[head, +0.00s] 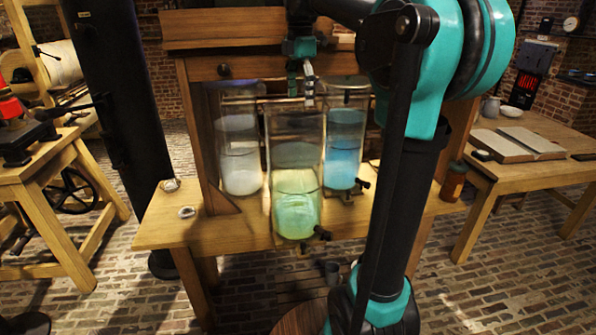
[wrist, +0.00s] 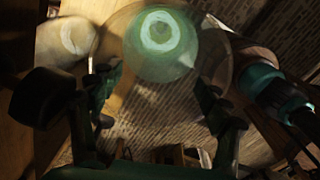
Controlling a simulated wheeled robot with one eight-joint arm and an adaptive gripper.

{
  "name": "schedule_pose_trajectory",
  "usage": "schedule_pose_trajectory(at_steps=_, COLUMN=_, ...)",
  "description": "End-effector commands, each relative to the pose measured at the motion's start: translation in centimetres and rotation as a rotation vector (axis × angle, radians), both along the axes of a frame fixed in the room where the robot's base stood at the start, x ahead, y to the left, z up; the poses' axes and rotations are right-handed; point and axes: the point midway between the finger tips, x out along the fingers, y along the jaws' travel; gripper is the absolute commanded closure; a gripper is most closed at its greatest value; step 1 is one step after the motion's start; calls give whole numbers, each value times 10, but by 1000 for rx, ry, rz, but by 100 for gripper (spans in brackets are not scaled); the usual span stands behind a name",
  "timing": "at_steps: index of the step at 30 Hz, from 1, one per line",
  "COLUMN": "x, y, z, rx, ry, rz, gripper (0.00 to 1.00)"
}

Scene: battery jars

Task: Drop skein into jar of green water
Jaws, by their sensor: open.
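The jar of green water (head: 297,160) is a tall clear glass jar at the front of the wooden stand, with green liquid in its lower part. In the wrist view I look down into its round mouth, and the green water (wrist: 183,60) shows at the top. A pale ring (wrist: 147,28) shows within the green; I cannot tell whether it is the skein. My gripper (head: 306,88) is above the jars, close over the green one's rim. Its fingers (wrist: 158,100) are spread apart with nothing seen between them. No skein can be made out for certain elsewhere.
A jar of whitish liquid (head: 239,165) stands behind left and a jar of blue liquid (head: 343,140) behind right. A wooden beam (head: 236,68) and posts frame them. Small pale items (head: 187,212) lie on the bench at left. A brown bottle (head: 453,182) stands at right.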

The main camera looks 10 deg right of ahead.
Motion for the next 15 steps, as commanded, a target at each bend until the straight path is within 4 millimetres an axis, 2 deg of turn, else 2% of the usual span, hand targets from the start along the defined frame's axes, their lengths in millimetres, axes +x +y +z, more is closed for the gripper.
schedule_pose_trajectory(at_steps=5, x=0, y=0, z=3, rx=0, ry=0, rz=0, gripper=24)
schedule_pose_trajectory(at_steps=8, x=1, y=0, z=12, rx=0, ry=0, rz=0, gripper=24)
schedule_pose_trajectory(at_steps=15, x=0, y=0, z=58, rx=0, ry=0, rz=0, gripper=24)
